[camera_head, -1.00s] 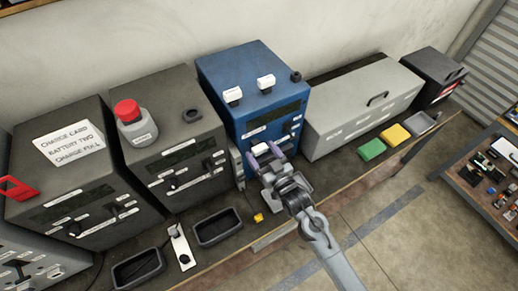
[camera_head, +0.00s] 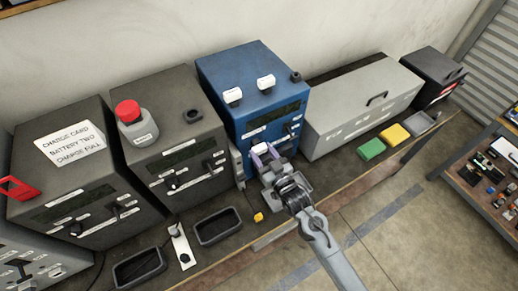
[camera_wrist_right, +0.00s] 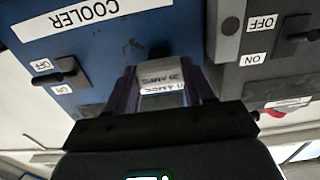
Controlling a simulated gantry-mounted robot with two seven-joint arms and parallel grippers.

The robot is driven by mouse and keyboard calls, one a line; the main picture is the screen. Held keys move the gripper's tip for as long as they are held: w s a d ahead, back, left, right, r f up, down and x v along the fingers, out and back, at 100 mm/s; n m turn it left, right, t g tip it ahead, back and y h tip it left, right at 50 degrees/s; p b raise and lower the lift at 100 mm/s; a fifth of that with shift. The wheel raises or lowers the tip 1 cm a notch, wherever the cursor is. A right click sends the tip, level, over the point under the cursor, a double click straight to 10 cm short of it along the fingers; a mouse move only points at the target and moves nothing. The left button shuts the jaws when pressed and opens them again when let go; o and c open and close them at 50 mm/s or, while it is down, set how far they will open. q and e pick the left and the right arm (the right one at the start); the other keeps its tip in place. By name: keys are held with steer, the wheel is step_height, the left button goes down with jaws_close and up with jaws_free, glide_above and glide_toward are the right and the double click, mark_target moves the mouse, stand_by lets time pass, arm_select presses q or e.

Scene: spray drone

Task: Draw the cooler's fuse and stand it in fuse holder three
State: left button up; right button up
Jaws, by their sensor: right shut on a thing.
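The blue cooler unit (camera_head: 255,100) stands at the middle of the bench, and its COOLER label (camera_wrist_right: 80,18) shows in the right wrist view. My right gripper (camera_head: 265,153) is at the cooler's lower front. Its purple fingers are shut on the pale fuse (camera_head: 262,147), whose label appears to read 20 AMPS in the right wrist view (camera_wrist_right: 160,76). Whether the fuse is still seated is hidden. Two white blocks (camera_head: 266,82) and a small black socket (camera_head: 296,76) are on the cooler's top. I cannot tell which thing is fuse holder three. My left gripper is not in view.
A long grey box (camera_head: 362,105) is to the right. Black trays (camera_head: 217,227), a white switch strip (camera_head: 181,245) and a yellow piece (camera_head: 258,217) lie along the front.

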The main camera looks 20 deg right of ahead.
steer(key=shift+c, duration=0.9)
steer(key=shift+s, duration=0.15)
steer(key=shift+s+d+p, duration=0.2)
steer(key=shift+s+p, duration=0.45)
steer(key=shift+s, duration=0.25)
steer(key=shift+s+d+p, duration=0.2)
steer(key=shift+s+p, duration=0.4)
steer(key=shift+s, duration=0.35)
steer(key=shift+s+d+p, duration=0.2)
steer(key=shift+s+p, duration=0.45)
steer(key=shift+s, duration=0.25)
